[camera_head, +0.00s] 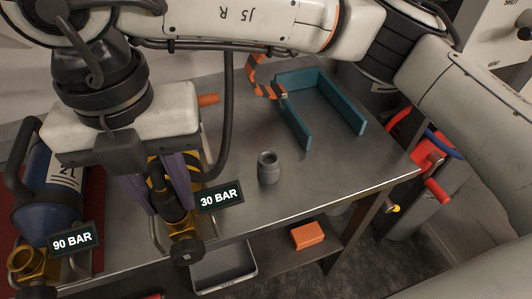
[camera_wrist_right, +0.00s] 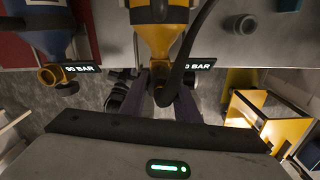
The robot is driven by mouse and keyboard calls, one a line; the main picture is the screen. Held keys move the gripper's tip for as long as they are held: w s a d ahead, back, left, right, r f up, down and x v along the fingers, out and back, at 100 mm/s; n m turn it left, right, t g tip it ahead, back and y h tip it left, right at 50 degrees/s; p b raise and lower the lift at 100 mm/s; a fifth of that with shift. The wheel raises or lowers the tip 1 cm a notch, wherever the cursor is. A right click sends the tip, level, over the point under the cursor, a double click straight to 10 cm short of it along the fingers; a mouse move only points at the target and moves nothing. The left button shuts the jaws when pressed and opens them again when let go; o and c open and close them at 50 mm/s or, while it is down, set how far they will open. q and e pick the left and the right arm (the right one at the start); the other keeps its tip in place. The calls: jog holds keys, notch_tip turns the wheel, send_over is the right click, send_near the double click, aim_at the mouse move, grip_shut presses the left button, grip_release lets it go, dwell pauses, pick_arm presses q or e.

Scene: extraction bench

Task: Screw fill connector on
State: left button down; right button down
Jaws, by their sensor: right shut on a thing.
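The fill connector (camera_head: 172,206) is a black fitting at the end of a black hose (camera_head: 226,110). My right gripper (camera_head: 172,190) comes down from above, its purple fingers shut on the connector. The connector is at the valve of the yellow cylinder with the 30 BAR display (camera_head: 221,197); whether the threads are engaged is hidden. In the right wrist view the fingers (camera_wrist_right: 163,90) flank the connector, and the yellow cylinder (camera_wrist_right: 155,38) lies beyond. My left gripper is out of view.
A grey cup-like part (camera_head: 268,168) and a teal holder (camera_head: 294,121) are on the metal bench (camera_head: 335,180). An orange block (camera_head: 307,235) sits on the lower shelf. The bench's middle right is clear.

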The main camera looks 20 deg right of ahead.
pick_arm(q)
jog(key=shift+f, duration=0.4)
pick_arm(e)
jog(key=shift+m, duration=0.7)
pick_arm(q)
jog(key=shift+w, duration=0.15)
pick_arm(e)
jog(key=c, duration=1.3)
grip_release()
jog(key=shift+o, duration=0.2)
jog(key=shift+f, duration=0.1)
jog(key=shift+r, duration=0.5)
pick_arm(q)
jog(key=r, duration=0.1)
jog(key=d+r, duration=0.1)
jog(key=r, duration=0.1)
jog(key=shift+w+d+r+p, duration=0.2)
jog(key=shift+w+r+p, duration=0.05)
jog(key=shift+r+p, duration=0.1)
pick_arm(e)
notch_tip(320, 180, up, 10)
jog(key=shift+f, duration=0.2)
